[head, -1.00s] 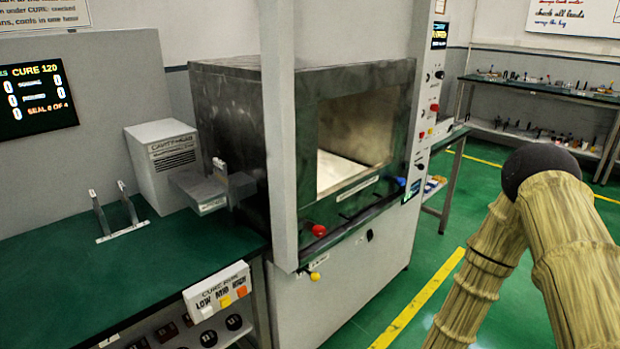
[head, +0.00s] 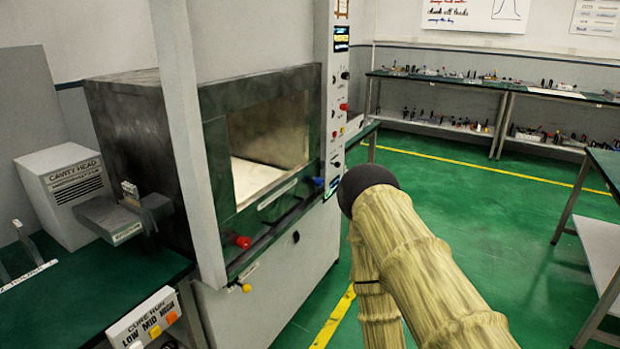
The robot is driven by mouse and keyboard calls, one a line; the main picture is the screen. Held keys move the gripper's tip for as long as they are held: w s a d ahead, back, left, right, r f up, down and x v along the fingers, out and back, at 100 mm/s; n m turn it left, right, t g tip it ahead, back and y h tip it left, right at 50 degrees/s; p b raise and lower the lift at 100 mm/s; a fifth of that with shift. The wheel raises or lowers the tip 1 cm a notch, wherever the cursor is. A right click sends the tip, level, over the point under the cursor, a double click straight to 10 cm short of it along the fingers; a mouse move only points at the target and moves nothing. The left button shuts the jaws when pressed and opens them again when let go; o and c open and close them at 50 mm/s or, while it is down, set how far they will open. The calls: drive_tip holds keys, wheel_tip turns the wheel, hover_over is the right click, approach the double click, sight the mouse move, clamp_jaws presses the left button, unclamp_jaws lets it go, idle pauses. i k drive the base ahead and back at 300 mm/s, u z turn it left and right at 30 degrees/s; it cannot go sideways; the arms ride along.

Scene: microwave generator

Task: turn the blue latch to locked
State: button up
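The microwave generator (head: 208,300) stands left of centre with its chamber open at the front. A small blue piece, the only blue handle-like part I see and apparently the blue latch (head: 318,181), sits at the right end of the front ledge, below the opening. It is too small to tell which way it is turned. My arm rises at the lower right, its dark joint just right of and below the blue piece in the picture, with nothing visibly touching it. My gripper is not in view.
A red knob (head: 243,242) and a yellow knob (head: 246,288) are on the machine's front. A control column (head: 337,100) stands right of the opening. A cavity head box (head: 68,195) is on the left bench. Green floor (head: 480,230) is clear toward the right-hand table (head: 606,165).

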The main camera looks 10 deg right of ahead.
sight(316, 182)
drive_tip(key=z, duration=0.3)
drive_tip(key=k, duration=0.5)
drive_tip(key=z, duration=0.15)
drive_tip(key=i, duration=0.5)
drive_tip(key=z, duration=0.25)
drive_tip(key=k, duration=0.35)
drive_tip(key=z, duration=0.75)
drive_tip(key=i, duration=1.05)
drive_tip(key=u, duration=1.3)
drive_tip(key=i, duration=0.45)
drive_tip(key=u, duration=0.4)
